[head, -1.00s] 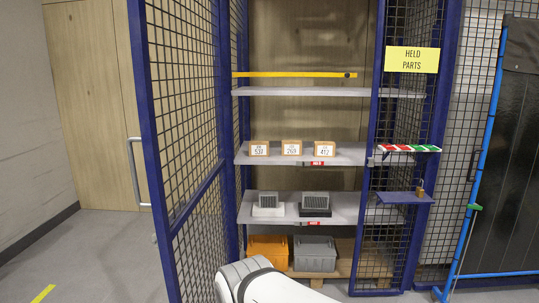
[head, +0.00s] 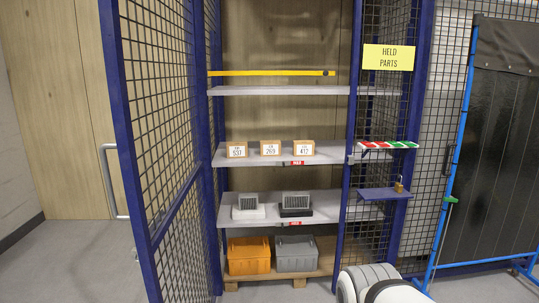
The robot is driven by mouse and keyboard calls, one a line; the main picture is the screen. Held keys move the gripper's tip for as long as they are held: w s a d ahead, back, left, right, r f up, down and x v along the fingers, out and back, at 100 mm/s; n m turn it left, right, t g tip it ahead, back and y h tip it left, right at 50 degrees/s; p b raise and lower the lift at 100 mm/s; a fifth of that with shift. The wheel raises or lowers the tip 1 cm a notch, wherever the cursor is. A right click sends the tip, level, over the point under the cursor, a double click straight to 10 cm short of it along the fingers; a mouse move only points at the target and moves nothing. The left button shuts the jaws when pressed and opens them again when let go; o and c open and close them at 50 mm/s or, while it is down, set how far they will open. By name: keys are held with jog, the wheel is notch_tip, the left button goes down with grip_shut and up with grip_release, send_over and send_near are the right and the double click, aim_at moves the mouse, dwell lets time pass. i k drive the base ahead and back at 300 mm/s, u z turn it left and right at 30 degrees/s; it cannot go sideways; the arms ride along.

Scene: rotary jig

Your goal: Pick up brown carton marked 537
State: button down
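The brown carton marked 537 (head: 237,150) stands upright at the left end of the middle shelf (head: 330,152) inside the cage, its white label facing me. To its right on the same shelf stand a carton marked 269 (head: 271,148) and a carton marked 412 (head: 304,147), with small gaps between them. Only part of my white arm shows at the bottom right, well below and to the right of the cartons. My gripper is not in the picture.
The blue mesh door (head: 165,130) stands open on the left, and a mesh panel with the HELD PARTS sign (head: 388,57) is on the right. A yellow bar (head: 270,73) crosses above the upper shelf (head: 280,91). An orange bin (head: 248,255) and grey bin (head: 295,254) sit below.

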aim_at(234, 149)
jog(key=u, duration=0.05)
jog(key=i, duration=1)
jog(key=z, duration=0.05)
